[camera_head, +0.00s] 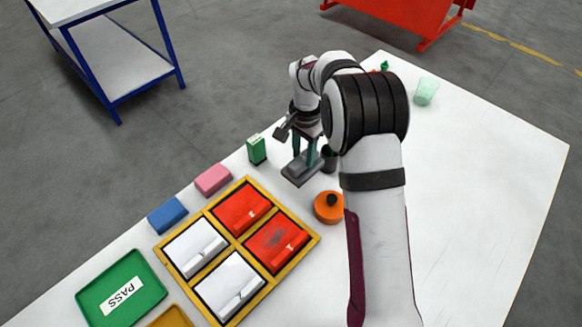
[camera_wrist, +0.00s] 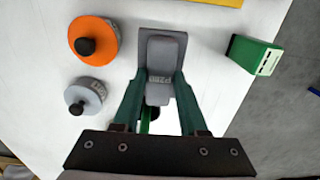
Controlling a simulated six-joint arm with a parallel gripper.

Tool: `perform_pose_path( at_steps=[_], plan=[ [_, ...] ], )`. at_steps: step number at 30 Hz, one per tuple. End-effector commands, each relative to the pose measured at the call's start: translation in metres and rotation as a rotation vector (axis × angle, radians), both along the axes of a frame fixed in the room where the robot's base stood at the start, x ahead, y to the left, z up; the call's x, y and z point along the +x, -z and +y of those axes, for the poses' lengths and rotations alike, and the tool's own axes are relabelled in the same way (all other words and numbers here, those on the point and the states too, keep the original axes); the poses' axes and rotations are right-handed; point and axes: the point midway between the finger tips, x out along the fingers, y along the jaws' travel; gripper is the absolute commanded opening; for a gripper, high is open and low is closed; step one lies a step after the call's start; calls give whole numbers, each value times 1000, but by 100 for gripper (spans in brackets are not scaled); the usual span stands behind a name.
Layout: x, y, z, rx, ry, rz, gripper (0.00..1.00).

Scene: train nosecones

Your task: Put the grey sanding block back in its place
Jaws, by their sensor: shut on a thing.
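The grey sanding block (camera_wrist: 159,70) is a long rounded block with small lettering on it. In the wrist view it lies between the two green fingers of my gripper (camera_wrist: 160,100), which is shut on it. A darker grey rectangular pad (camera_wrist: 180,45) shows beneath and beside the block; I cannot tell whether the block touches it. In the head view my gripper (camera_head: 307,155) points down over the grey pad (camera_head: 298,172), and the arm and fingers hide most of the block.
An orange disc with a black knob (camera_head: 325,213) stands near the pad, with a grey knobbed disc (camera_wrist: 85,98) beside it. A green box (camera_head: 257,149) stands left. A yellow-framed tray (camera_head: 312,240) holds red and white pieces. The table's right side (camera_head: 475,190) is mostly clear.

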Motion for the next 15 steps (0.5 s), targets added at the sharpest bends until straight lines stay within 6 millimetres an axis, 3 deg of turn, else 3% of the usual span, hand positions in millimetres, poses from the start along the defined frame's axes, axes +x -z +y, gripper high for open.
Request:
perform_pose_path(
  at_steps=[5,11,15],
  plan=[
    [10,18,27,0,-1,0,0],
    [10,54,30,0,1,1,0],
    [11,59,30,1,1,-3,0]
  ],
)
